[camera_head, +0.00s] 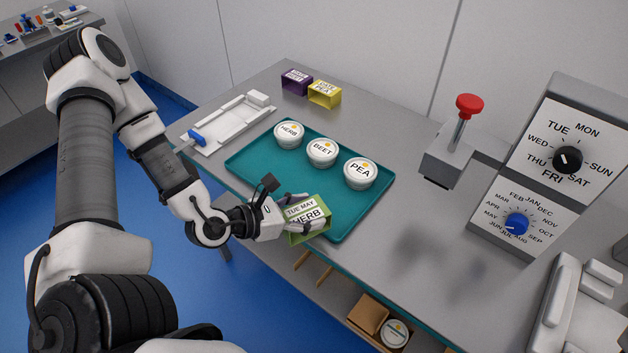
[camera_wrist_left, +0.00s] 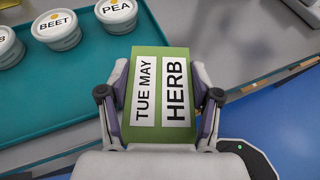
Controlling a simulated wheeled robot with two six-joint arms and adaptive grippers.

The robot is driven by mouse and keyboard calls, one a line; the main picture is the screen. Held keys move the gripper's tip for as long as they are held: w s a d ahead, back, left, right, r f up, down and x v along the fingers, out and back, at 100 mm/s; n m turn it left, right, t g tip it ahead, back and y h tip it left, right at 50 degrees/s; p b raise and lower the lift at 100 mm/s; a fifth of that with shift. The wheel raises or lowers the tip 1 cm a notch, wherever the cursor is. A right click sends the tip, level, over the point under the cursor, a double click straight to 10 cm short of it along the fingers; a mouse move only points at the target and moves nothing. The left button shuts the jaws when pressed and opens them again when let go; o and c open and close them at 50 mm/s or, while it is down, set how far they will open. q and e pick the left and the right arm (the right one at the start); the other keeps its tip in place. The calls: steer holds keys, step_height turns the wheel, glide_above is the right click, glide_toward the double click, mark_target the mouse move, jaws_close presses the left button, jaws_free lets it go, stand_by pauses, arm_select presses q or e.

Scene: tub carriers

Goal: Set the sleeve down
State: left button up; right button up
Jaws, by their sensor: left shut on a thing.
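The green sleeve (camera_head: 308,219) carries white labels reading TUE MAY and HERB. My left gripper (camera_head: 300,213) is shut on it, one finger on each side, over the front edge of the teal tray (camera_head: 258,177). The sleeve also shows in the left wrist view (camera_wrist_left: 157,132), gripped between both fingers. I cannot tell whether its underside touches the tray. White tubs labelled HERB (camera_head: 289,134), BEET (camera_head: 322,152) and PEA (camera_head: 360,172) stand in a row on the tray. My right gripper is not in view.
A purple sleeve (camera_head: 296,81) and a yellow sleeve (camera_head: 324,93) stand at the back of the grey table. A white fixture (camera_head: 228,124) lies left of the tray. A stamping press with a red knob (camera_head: 469,105) and dials stands right. The tray's front middle is clear.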

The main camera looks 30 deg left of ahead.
mark_target(304, 201)
arm_select(q)
steer(key=w+a+b, duration=0.1)
steer(key=w+a+f+b, duration=0.1)
steer(key=shift+w+a+b, duration=0.3)
steer(key=shift+w, duration=0.05)
steer(key=w+a, duration=0.1)
steer(key=w, duration=0.5)
steer(key=w+a, duration=0.1)
steer(key=w, duration=0.1)
steer(key=shift+w+a+f, duration=0.1)
steer(key=shift+w+a, duration=0.2)
steer(key=shift+w, duration=0.1)
steer(key=f, duration=0.2)
steer(key=a+f, duration=0.1)
steer(key=shift+w, duration=0.3)
steer(key=shift+w+d+f, duration=0.1)
steer(key=shift+d+f, duration=0.05)
steer(key=shift+f, duration=0.15)
steer(key=shift+w, duration=0.1)
steer(key=shift+f, duration=0.1)
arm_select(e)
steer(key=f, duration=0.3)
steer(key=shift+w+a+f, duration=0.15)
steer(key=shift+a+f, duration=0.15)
arm_select(q)
steer(key=o, duration=0.9)
steer(key=shift+o, duration=0.2)
